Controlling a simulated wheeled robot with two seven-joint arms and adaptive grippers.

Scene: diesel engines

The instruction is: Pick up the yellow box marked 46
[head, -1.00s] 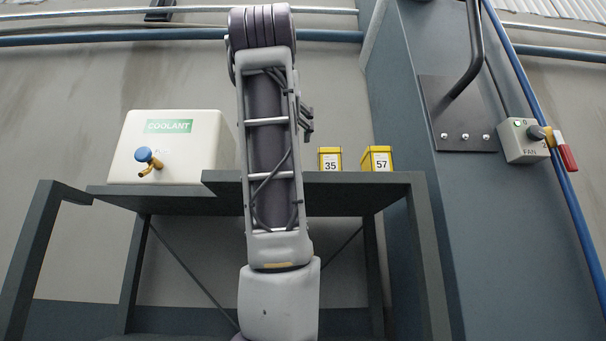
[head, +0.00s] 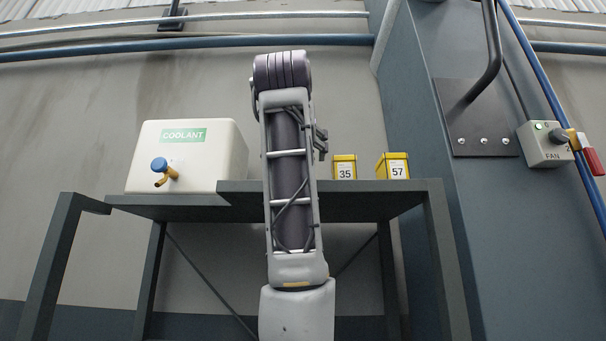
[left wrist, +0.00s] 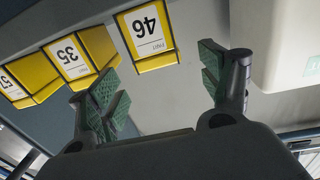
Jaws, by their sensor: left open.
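The yellow box marked 46 (left wrist: 147,35) shows upside down at the top of the left wrist view, with its white label facing the camera. My left gripper (left wrist: 163,80) is open and empty. Its green-padded fingers are spread, with the box beyond them and across the gap between them. I see no contact. In the head view my arm rises in front of the shelf, and box 46 does not show; the arm probably hides it. A dark part of the gripper shows at the arm's right edge. My right gripper is not in view.
The shelf (head: 380,205) also holds yellow box 35 (head: 344,168), yellow box 57 (head: 393,167) and a white coolant tank (head: 190,150) with a tap. Box 35 is close to one finger in the left wrist view. A blue column (head: 450,210) stands right.

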